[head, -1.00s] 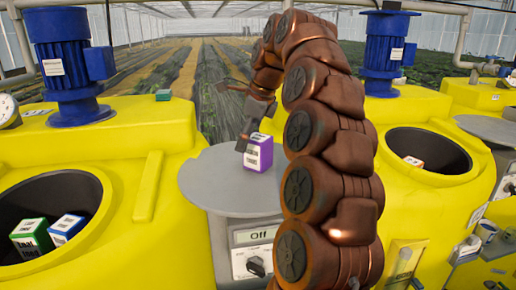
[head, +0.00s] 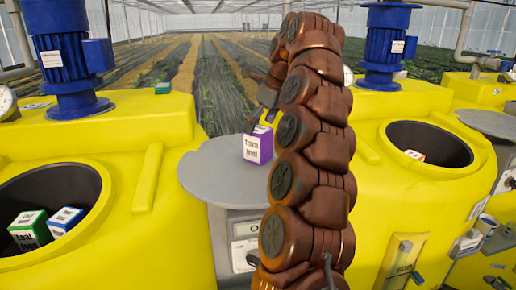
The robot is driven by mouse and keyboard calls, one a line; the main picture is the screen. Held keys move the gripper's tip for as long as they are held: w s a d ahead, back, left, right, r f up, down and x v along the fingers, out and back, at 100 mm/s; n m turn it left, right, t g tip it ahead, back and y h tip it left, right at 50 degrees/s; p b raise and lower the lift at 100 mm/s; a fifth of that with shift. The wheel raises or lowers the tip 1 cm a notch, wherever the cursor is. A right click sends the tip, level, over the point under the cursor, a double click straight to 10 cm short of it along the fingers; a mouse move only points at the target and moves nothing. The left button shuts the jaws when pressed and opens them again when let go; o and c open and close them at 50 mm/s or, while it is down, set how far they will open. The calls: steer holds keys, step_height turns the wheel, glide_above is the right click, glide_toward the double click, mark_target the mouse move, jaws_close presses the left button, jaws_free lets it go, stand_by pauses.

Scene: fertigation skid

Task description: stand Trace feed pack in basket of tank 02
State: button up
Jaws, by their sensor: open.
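A purple-and-white pack (head: 258,147) stands upright on the round grey pedestal top (head: 205,175) between two yellow tanks. Its small label seems to read "Trace feed". My gripper (head: 258,122) is open at the pack's upper left, partly hidden behind my arm. I cannot tell whether a finger touches the pack. The left tank (head: 140,125) has a dark round opening (head: 75,180) holding a green-and-white pack (head: 30,230) and a blue-and-white pack (head: 65,220). The right tank (head: 370,180) has a similar opening with an orange-and-white pack (head: 415,155). No tank number is readable.
Blue motors (head: 68,70) and (head: 388,50) rise behind the openings on the tanks. A control box (head: 245,240) sits below the pedestal top, partly covered by my arm. More yellow equipment (head: 465,90) stands at the far right.

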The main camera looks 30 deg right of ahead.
steer(key=shift+w+a+f, duration=0.1)
steer(key=shift+w+f, duration=0.05)
steer(key=shift+f, duration=0.4)
steer(key=shift+p+x, duration=0.35)
steer(key=shift+x, duration=1.3)
steer(key=c, duration=1.7)
